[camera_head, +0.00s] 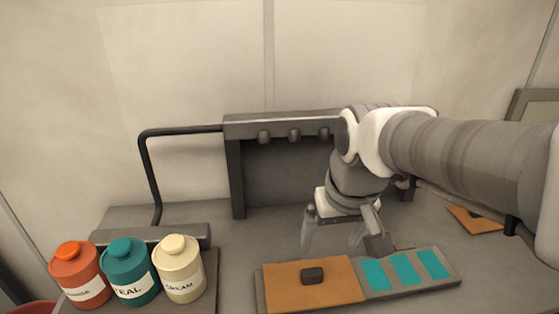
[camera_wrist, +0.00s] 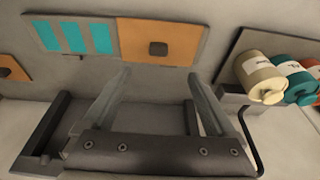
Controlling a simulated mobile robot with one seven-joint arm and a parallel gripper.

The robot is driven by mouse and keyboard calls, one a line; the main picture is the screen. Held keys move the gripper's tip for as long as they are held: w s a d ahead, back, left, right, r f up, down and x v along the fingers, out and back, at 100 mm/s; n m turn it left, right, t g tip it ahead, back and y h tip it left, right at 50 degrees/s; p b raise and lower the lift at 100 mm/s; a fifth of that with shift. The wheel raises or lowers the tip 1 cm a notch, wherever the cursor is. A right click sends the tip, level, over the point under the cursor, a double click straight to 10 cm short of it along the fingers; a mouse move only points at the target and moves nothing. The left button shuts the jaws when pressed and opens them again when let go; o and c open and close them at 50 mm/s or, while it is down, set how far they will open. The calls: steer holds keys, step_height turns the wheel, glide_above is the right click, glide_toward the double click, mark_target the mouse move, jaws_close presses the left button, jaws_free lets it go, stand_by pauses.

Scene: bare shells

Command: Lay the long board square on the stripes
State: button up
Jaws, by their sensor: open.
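A grey plate (camera_head: 420,287) lies on the worktop and shows several teal stripes (camera_head: 403,269) on its right half. An orange board (camera_head: 335,289) with a dark knob (camera_head: 313,275) lies flat over its left half, beside the stripes. A second orange board (camera_head: 472,223) with a dark knob lies farther right, partly hidden by my arm. I cannot tell which is the long board. My gripper (camera_head: 333,246) is open and empty, by the plate's back edge. In the wrist view, the first orange board (camera_wrist: 178,38) lies just beyond the fingertips (camera_wrist: 158,78).
Three lidded jars, orange (camera_head: 78,275), teal (camera_head: 131,272) and cream (camera_head: 180,268), stand on a panel at the left. A dark frame (camera_head: 238,180) with several knobs and a bent black bar (camera_head: 146,175) stands behind my gripper.

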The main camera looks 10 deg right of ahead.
steer(key=s+r+t, duration=0.1)
steer(key=s+t, duration=0.1)
steer(key=s, duration=0.4)
steer(key=shift+s+r+t, duration=0.15)
steer(key=shift+r+t, duration=0.15)
steer(key=shift+r+p, duration=0.65)
